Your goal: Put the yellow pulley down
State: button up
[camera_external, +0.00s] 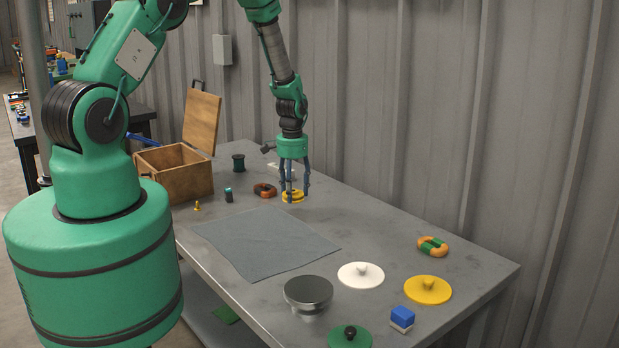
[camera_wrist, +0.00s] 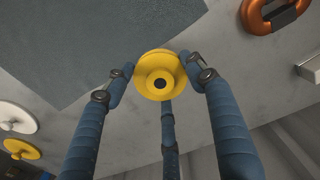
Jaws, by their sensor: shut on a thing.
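The yellow pulley (camera_external: 292,197) is at the back part of the grey table (camera_external: 385,225), right of the orange-brown ring piece. In the wrist view the yellow pulley (camera_wrist: 157,66) is a round flanged disc with a dark centre hole, facing the camera. My gripper (camera_external: 293,186) points straight down over it. Its blue fingers close around the pulley's rim in the wrist view (camera_wrist: 160,76). The pulley is at or just above the table top; I cannot tell whether it touches.
A grey mat (camera_external: 265,242) lies in front. An open wooden box (camera_external: 175,172), a dark spool (camera_external: 238,163) and an orange-brown ring (camera_external: 265,190) stand left. White (camera_external: 361,276), yellow (camera_external: 427,291) and green (camera_external: 350,339) knobbed discs and a grey round dish (camera_external: 308,292) are nearer. The back wall is close.

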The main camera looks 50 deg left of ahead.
jog(key=shift+d, duration=0.15)
jog(key=d+b, duration=0.2)
jog(key=d, duration=0.8)
jog(key=d+b, duration=0.1)
jog(key=d, duration=1)
jog(key=shift+s+d+r+b, duration=0.15)
jog(key=shift+s+d+b, duration=0.05)
jog(key=shift+b, duration=0.15)
jog(key=shift+s+d, duration=0.15)
jog(key=shift+d, duration=0.5)
jog(key=b, duration=0.2)
send_over(374, 225)
jog(key=shift+w+f, duration=0.2)
jog(key=shift+f, duration=0.5)
jog(key=shift+f, duration=1.75)
jog(key=shift+f, duration=0.15)
